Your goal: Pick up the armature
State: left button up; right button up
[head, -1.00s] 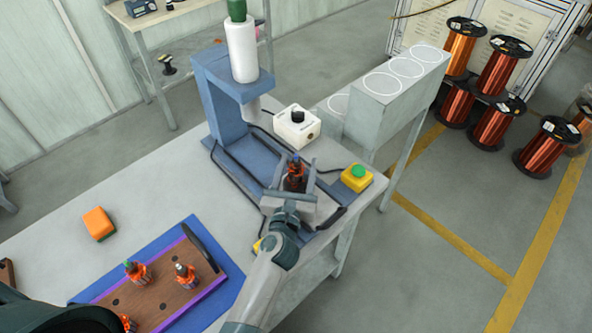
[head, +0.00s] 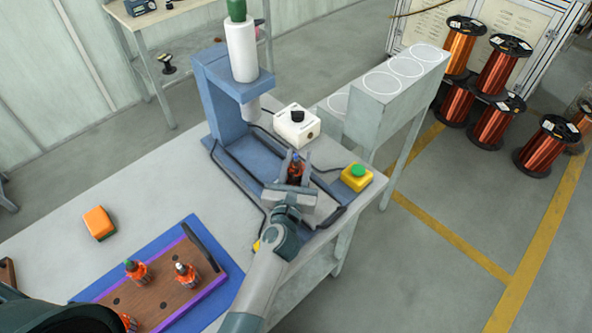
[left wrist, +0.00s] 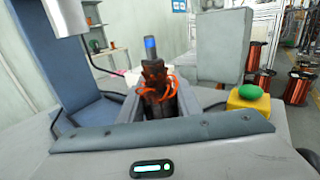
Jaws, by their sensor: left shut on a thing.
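An armature (head: 295,172) with a dark core, orange windings and a blue-tipped shaft stands upright at the blue press's (head: 226,95) base. My left gripper (head: 295,168) is shut on it, with one finger on each side. In the left wrist view the armature (left wrist: 158,88) rises upright between the fingers, and its lower end is hidden by the gripper body. Other armatures with orange windings stand on the wooden tray: one with a green tip (head: 137,271), one with a pale tip (head: 186,274), and one partly cut off at the bottom. My right gripper is not in view.
The wooden tray (head: 178,309) lies on a blue mat at the left. An orange block (head: 99,222) lies behind it. A white control box (head: 297,126) and a yellow box with a green button (head: 357,177) stand near the press. Copper spools (head: 497,122) stand at the right.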

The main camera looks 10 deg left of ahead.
pick_arm(q)
jog(key=shift+r, duration=0.1)
jog(key=shift+r+p, duration=0.3)
jog(key=shift+r, duration=0.3)
notch_tip(320, 180, up, 9)
jog(key=p, duration=0.1)
jog(key=shift+f+p, duration=0.15)
jog(key=shift+p, duration=0.25)
